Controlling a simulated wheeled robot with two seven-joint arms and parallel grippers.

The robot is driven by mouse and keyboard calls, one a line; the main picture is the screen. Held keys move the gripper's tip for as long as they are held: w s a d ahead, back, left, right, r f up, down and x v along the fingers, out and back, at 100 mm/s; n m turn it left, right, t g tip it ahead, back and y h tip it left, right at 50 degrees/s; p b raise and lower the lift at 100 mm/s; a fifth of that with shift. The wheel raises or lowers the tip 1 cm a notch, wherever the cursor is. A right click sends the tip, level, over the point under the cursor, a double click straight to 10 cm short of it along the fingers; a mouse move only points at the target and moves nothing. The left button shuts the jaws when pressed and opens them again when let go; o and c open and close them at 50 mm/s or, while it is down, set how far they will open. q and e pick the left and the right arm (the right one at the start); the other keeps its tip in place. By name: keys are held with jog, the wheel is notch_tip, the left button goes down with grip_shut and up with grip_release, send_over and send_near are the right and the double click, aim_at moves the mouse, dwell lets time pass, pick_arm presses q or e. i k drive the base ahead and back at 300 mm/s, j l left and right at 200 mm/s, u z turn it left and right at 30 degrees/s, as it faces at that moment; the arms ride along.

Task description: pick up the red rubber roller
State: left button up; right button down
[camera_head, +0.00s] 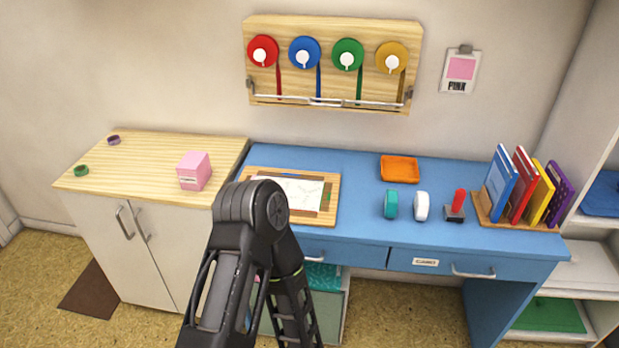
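The red rubber roller appears to be the small tool with an upright red handle and a dark grey lower part (457,206). It stands on the blue desk (350,235), near the front edge, left of the book rack. Nothing touches it. One of my arms rises from the bottom of the picture and bends at a dark elbow left of the desk's middle. Its forearm runs back down out of the picture. Neither of my grippers shows.
A teal item (391,204) and a white item (421,206) stand left of the roller. An orange tray (399,168) lies behind them. A wooden rack (492,212) with upright books is close on the right. A wooden board (328,210) with paper lies at the left.

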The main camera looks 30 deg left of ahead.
aim_at(455, 213)
jog(key=i+l, duration=0.2)
jog(key=i+l+u, duration=0.15)
jog(key=l, duration=0.3)
jog(key=i+l, duration=0.25)
jog(key=i+l+u, duration=0.1)
jog(key=l, duration=0.3)
jog(key=i+l, duration=0.3)
jog(key=i+l+u, duration=0.15)
jog(key=l, duration=0.25)
jog(key=i+l, duration=0.2)
jog(key=l, duration=0.15)
